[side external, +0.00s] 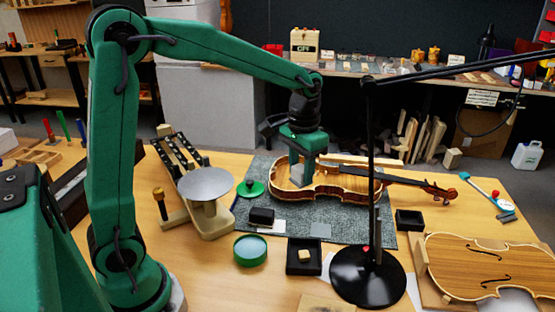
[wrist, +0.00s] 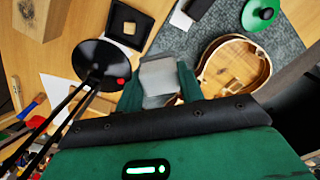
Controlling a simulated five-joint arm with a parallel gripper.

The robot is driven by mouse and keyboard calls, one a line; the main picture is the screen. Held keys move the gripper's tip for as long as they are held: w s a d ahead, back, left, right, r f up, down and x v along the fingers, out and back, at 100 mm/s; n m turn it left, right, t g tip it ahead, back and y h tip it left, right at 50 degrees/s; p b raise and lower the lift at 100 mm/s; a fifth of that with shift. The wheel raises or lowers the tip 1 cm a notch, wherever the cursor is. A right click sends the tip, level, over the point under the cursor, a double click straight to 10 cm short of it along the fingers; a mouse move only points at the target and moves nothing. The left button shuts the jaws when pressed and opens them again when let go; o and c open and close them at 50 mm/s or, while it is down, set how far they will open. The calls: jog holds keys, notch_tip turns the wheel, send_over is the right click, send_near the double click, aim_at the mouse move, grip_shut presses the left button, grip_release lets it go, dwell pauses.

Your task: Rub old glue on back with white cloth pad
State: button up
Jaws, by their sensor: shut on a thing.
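The violin (side external: 345,191) lies on a grey mat with its top off, so its body is an open shell. Its bare wooden inside also shows in the wrist view (wrist: 232,72), partly hidden by my gripper. My gripper (side external: 307,172) points down over the left end of the shell. It is shut on the cloth pad (wrist: 158,80), which looks pale grey-white between the fingers. The pad (side external: 297,174) is at or inside the shell's left end; I cannot tell whether it touches the back. I cannot make out the old glue.
A black lamp (side external: 368,275) stands in front, its pole and arm crossing near the violin. A green lidded piece (side external: 251,188), a black block (side external: 261,216) and a small black tray (side external: 304,257) lie nearby. A violin top (side external: 490,265) lies at right.

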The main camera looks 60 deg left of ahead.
jog(key=w+a+f+n, duration=0.3)
jog(key=w+a+n, duration=0.2)
jog(key=a+n, duration=0.3)
jog(key=w+a+f+n, duration=0.4)
jog(key=w+a+n, duration=0.2)
jog(key=a+n, duration=0.3)
jog(key=shift+a+f+n, duration=0.15)
jog(key=shift+a+n, duration=0.1)
jog(key=shift+n, duration=0.25)
jog(key=shift+f, duration=0.1)
jog(key=shift+f, duration=3.45)
jog(key=shift+w+d+f, duration=0.4)
jog(key=shift+d+f, duration=0.05)
jog(key=shift+f, duration=0.2)
jog(key=shift+c, duration=0.3)
jog(key=shift+w+d, duration=1.6)
jog(key=shift+s+a, duration=2.05)
notch_tip(320, 180, up, 8)
jog(key=shift+r, duration=0.2)
